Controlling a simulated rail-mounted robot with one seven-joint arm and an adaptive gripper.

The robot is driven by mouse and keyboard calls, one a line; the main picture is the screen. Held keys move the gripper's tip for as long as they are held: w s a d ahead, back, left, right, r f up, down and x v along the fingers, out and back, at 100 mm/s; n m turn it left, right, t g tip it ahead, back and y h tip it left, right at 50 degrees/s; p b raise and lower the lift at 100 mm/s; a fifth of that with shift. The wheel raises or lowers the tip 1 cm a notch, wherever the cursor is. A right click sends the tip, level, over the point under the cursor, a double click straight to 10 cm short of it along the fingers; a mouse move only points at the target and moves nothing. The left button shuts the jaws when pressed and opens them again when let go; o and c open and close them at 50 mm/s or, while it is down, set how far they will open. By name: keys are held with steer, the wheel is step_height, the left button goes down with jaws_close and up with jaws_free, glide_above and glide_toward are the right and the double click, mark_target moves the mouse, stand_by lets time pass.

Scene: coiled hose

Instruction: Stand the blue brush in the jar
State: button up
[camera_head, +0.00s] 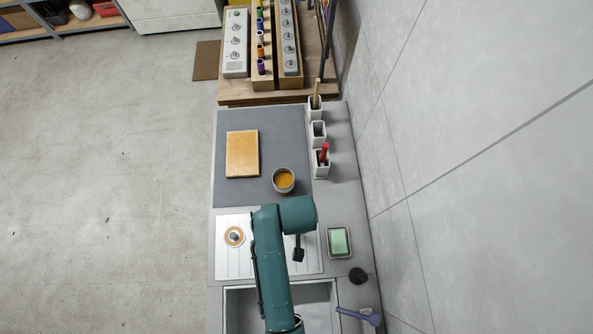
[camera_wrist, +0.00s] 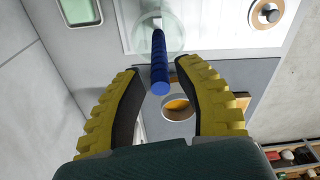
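The blue brush shows in the wrist view as a blue handle (camera_wrist: 159,66) with its end toward the camera. Its other end lies within the outline of a clear round glass (camera_wrist: 176,36); its bristles cannot be made out. My gripper (camera_wrist: 158,70) is open, one yellow finger on each side of the handle, with a gap on both sides. In the head view my gripper (camera_head: 298,252) hangs over the white ribbed board, and the brush is not discernible there. White square jars stand by the wall: one with a wooden handle (camera_head: 315,103), an empty-looking one (camera_head: 318,133), one with a red handle (camera_head: 322,163).
An orange-filled cup (camera_head: 284,180) and a tan board (camera_head: 242,153) rest on the grey mat (camera_head: 228,195). A green sponge in a dish (camera_head: 339,242) is right of my gripper. A sink (camera_head: 240,303) and blue-grey tap (camera_head: 358,315) are at the bottom.

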step_height(320, 180, up, 12)
steer(key=s, duration=0.1)
steer(key=shift+d, duration=0.15)
stand_by(0.4)
stand_by(0.8)
